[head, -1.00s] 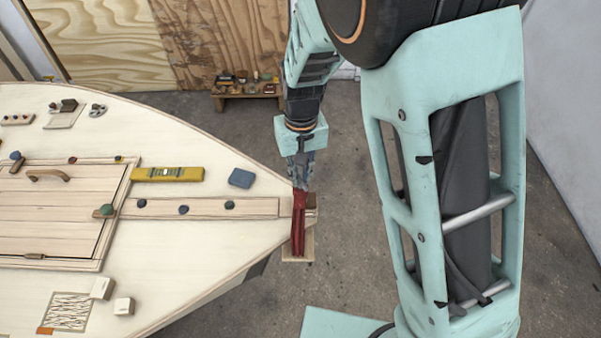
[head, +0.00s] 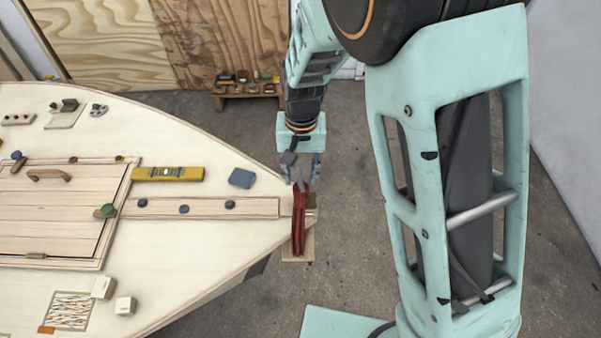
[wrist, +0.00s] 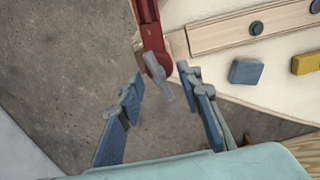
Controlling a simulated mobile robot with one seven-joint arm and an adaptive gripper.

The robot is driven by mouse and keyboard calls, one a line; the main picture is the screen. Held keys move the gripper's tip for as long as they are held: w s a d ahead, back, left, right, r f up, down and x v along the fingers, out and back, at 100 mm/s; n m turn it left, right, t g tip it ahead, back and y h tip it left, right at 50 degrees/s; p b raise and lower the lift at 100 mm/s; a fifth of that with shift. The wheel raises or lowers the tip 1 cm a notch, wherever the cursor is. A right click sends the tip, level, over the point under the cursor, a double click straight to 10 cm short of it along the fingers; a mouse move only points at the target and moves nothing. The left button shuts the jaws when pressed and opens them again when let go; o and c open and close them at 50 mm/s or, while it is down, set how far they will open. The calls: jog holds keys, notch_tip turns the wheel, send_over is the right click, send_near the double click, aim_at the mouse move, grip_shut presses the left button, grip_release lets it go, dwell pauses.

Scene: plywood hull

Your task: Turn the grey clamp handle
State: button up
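The red clamp (head: 298,230) grips the bow tip of the plywood hull. Its grey handle (wrist: 158,75) is a short bar at the end of the red body (wrist: 153,33) in the wrist view. My gripper (head: 302,179) is just behind the clamp's far end in the head view. In the wrist view my gripper (wrist: 160,73) is open, with one blue-grey finger on each side of the handle. Gaps show between the handle and both fingertips. Depth between fingers and handle is hard to tell.
A blue block (head: 241,178) and a yellow level (head: 168,174) lie on the deck (head: 215,255) left of the clamp. Dark round knobs line the deck strip (head: 260,207). A low bench (head: 250,90) with small items stands at the back wall. Bare floor surrounds the bow.

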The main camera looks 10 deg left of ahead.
aim_at(301, 178)
notch_tip(301, 178, up, 12)
dwell(0.6)
jog(key=shift+d, duration=0.1)
